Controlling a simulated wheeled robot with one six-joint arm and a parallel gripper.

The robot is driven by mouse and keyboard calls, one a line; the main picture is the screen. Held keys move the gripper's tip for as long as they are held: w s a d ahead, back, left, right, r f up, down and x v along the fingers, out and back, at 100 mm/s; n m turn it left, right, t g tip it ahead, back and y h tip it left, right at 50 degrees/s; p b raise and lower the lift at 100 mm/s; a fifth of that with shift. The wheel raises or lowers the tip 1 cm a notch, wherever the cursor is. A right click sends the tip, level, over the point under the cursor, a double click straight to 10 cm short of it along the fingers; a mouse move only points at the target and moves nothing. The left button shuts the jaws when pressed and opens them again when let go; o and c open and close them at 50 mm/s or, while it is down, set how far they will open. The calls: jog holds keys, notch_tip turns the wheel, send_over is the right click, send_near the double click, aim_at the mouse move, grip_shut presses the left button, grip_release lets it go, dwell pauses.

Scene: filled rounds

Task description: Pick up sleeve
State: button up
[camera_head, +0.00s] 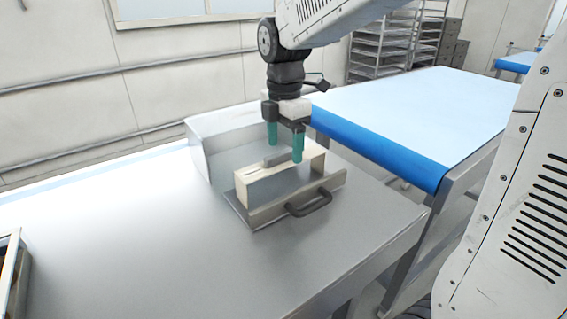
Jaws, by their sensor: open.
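A cream box-shaped piece (262,188), which appears to be the sleeve, stands in an open metal drawer (328,182) with a dark handle. A small grey block or tab (272,159) shows on its top. My gripper (285,154) points down over the piece, with its two teal fingers apart. The near finger overlaps the top of the piece at its right end in the picture, and the far finger is behind it. I cannot tell whether either finger touches it. Nothing is visibly held.
The metal housing (207,150) stands behind the drawer on a steel table (130,240). A blue-edged conveyor (420,105) lies to the right, across a gap. A dark-edged bin (12,272) is at the left edge.

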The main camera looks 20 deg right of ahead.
notch_tip(320, 180, down, 6)
jog(key=shift+a+r, duration=0.15)
jog(key=shift+r, duration=0.05)
jog(key=c, duration=1.1)
